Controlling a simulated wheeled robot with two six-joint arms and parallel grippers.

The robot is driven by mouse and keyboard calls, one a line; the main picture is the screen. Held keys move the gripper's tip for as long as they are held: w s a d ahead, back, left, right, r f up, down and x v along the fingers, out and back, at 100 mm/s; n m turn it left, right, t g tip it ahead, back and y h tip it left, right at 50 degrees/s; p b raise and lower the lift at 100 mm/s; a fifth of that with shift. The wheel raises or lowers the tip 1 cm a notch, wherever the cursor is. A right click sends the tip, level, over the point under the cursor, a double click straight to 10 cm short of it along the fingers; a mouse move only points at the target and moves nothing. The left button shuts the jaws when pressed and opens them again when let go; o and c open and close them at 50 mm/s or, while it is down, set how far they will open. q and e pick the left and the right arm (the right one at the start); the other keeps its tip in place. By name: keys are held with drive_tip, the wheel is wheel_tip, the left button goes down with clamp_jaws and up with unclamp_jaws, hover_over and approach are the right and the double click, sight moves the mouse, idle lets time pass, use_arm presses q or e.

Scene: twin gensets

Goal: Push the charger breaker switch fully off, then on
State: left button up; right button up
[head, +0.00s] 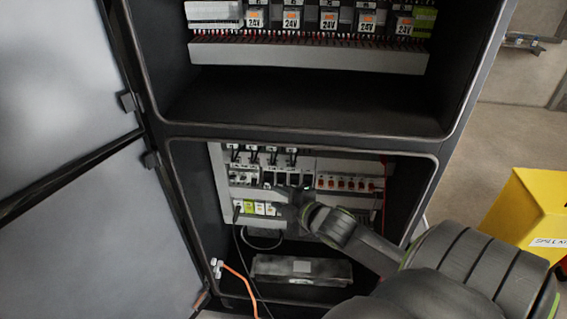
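The open cabinet's lower compartment holds a row of small breakers and modules. I cannot tell which one is the charger breaker, as no label is readable. My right arm reaches in from the lower right. My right gripper (290,194) is at the middle of the row, just in front of the breakers, and covers part of them. Its fingers are too small and dark to tell whether they are open or touch a switch. My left gripper is not in view.
Green-white terminal blocks (258,208) sit below the breakers. A dark box (301,269) lies on the compartment floor, with an orange cable (241,277) to its left. Open grey doors (95,240) stand at left. A yellow bin (530,215) is at right.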

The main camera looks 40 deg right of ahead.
drive_tip(key=shift+s+r, duration=0.2)
drive_tip(key=shift+s, duration=0.4)
drive_tip(key=s+a+f+m+g, duration=0.3)
drive_tip(key=s+f+m+g, duration=0.15)
drive_tip(key=s, duration=0.25)
drive_tip(key=s+a+f+m+g+h, duration=0.1)
drive_tip(key=s+a+f+m+g, duration=0.15)
drive_tip(key=s+m, duration=0.4)
drive_tip(key=s+a+f+m+g, duration=0.2)
drive_tip(key=s+f+m+g, duration=0.2)
drive_tip(key=s, duration=0.5)
wheel_tip(320, 180, down, 29)
drive_tip(key=d+g+b, duration=0.1)
drive_tip(key=d+b, duration=0.1)
drive_tip(key=b, duration=0.4)
drive_tip(key=s+a+f+b, duration=0.1)
drive_tip(key=s+f+b, duration=0.1)
drive_tip(key=s+f, duration=0.5)
drive_tip(key=s+f+g+b, duration=0.1)
drive_tip(key=s+f, duration=0.6)
drive_tip(key=f, duration=0.7)
drive_tip(key=shift+s+a+n+y+b, duration=0.3)
drive_tip(key=shift+s+a+b, duration=0.1)
drive_tip(key=shift+b, duration=0.3)
